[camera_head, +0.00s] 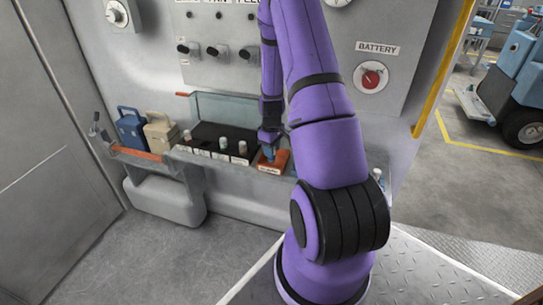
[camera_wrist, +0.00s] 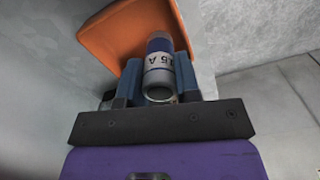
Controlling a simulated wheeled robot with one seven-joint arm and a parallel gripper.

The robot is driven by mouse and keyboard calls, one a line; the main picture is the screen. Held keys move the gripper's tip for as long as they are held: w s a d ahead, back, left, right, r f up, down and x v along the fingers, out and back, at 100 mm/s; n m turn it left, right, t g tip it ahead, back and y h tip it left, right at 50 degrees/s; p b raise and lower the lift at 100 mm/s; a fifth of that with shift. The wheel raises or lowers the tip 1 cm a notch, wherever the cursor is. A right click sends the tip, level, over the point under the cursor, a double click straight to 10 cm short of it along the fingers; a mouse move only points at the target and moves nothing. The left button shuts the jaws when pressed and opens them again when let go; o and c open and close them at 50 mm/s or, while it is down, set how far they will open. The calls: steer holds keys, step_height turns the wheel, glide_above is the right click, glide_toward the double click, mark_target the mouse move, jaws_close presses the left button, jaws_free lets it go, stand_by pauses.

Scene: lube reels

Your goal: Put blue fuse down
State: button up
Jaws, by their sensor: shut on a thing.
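The blue fuse (camera_wrist: 159,67) has a pale label band reading "15 A". In the wrist view it lies between the two blue fingers of my gripper (camera_wrist: 158,82), which is shut on it. An orange tray (camera_wrist: 108,35) is just beyond the fuse. In the head view my gripper (camera_head: 268,142) points down over the orange tray (camera_head: 281,164) at the right end of the shelf. The fuse is mostly hidden there by the gripper, and I cannot tell whether it touches the tray.
Left of the tray, a dark rack (camera_head: 208,137) holds several fuses above white labels. A blue case (camera_head: 130,130) and a beige case (camera_head: 161,134) stand further left. The panel with knobs and a red battery switch (camera_head: 371,77) rises behind. The floor below is clear.

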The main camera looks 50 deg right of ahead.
steer(key=shift+f, duration=1.6)
steer(key=o, duration=0.9)
steer(key=shift+f, duration=0.1)
